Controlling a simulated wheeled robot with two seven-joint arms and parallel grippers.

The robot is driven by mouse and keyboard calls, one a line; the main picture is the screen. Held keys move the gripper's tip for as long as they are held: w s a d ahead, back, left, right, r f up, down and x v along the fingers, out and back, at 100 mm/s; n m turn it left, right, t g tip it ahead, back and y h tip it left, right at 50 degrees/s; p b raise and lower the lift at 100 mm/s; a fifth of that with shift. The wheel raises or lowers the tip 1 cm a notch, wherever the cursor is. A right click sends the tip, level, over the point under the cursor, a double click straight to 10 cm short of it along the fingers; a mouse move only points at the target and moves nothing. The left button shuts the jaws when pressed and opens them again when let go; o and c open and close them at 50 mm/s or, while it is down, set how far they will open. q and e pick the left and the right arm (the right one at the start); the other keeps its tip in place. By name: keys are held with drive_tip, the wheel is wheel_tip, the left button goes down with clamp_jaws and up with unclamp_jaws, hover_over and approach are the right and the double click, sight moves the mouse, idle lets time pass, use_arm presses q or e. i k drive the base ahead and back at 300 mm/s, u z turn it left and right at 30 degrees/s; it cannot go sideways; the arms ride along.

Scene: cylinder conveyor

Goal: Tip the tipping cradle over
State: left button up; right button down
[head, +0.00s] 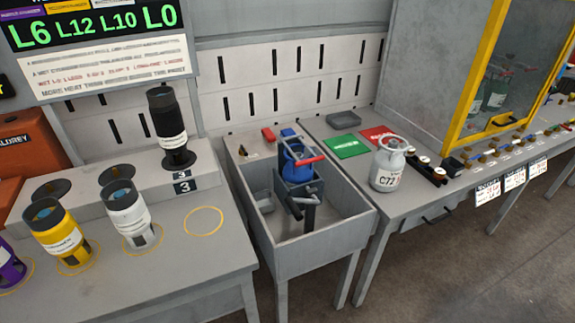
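The tipping cradle (308,215) stands in the middle of a grey trough, seen in the head view. It is a dark grey-blue upright bracket with short grey bars at its front. A blue cylinder (293,170) with a lighter blue collar sits in its top and looks upright. A red bar (312,160) crosses the front of the cylinder; I cannot tell which of the two it belongs to. The cradle's back is hidden by the cylinder. Neither of my grippers is in view, and nothing touches the cradle.
The grey trough (338,240) has raised walls around the cradle. A white cylinder marked C72 (386,168) stands on the right bench (345,165), near green (343,146) and red mats (378,137). Yellow (62,240), white (133,222) and black canisters (167,118) stand on the left bench (195,262).

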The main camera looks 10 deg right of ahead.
sight(293, 200)
drive_tip(key=z, duration=0.8)
drive_tip(key=i, duration=0.65)
drive_tip(key=u, duration=1.45)
